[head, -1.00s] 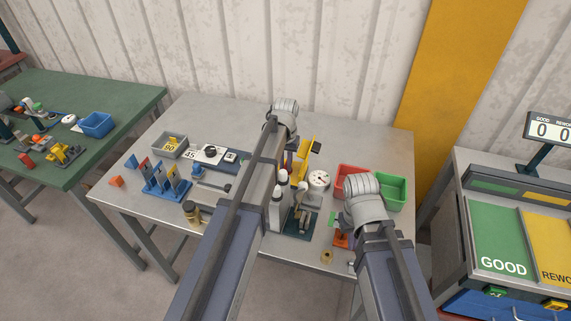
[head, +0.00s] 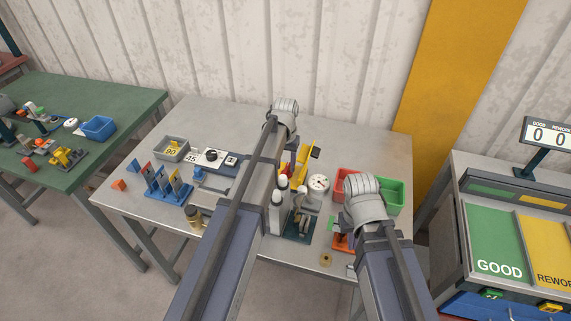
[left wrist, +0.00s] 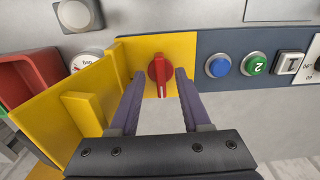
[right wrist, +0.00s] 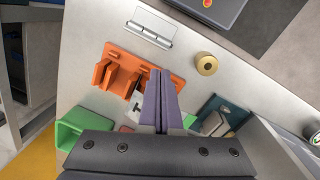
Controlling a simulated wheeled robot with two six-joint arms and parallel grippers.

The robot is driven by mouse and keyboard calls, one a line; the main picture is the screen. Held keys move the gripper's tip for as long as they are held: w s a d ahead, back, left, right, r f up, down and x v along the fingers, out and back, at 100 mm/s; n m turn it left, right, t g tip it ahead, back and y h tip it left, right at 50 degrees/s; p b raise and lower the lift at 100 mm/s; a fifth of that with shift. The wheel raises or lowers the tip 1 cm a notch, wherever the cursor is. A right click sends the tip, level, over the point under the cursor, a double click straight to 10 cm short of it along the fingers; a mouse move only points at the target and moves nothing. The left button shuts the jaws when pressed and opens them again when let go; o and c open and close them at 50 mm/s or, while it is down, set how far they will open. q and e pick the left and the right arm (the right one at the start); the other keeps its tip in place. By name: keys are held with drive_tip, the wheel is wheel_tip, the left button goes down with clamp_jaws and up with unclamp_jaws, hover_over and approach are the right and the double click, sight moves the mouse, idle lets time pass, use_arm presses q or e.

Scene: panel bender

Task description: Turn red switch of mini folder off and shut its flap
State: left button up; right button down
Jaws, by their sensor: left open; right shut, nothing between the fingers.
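The red switch (left wrist: 160,72) sits on a yellow plate (left wrist: 180,48) on the mini folder's front, its grip roughly upright in the left wrist view. My open left gripper (left wrist: 160,84) has one finger on either side of it; contact cannot be told. The yellow flap (left wrist: 45,112) stands swung open to the left of the switch, with a raised yellow handle (left wrist: 84,112). My right gripper (right wrist: 161,78) is shut and empty above the table's right side.
Right of the switch are a blue button (left wrist: 218,66), a green knob (left wrist: 255,63) and a pale rocker (left wrist: 288,62). Red (head: 343,182) and green (head: 394,192) bins stand at the right. An orange fixture (right wrist: 118,58) and brass ring (right wrist: 206,64) lie near my right gripper.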

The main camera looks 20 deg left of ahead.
sight(285, 171)
use_arm(q)
wheel_tip(285, 171, up, 6)
drive_tip(key=p, duration=0.4)
drive_tip(key=shift+f+p, duration=0.1)
drive_tip(key=shift+p, duration=0.3)
drive_tip(key=shift+f, duration=0.1)
drive_tip(key=shift+c, duration=0.2)
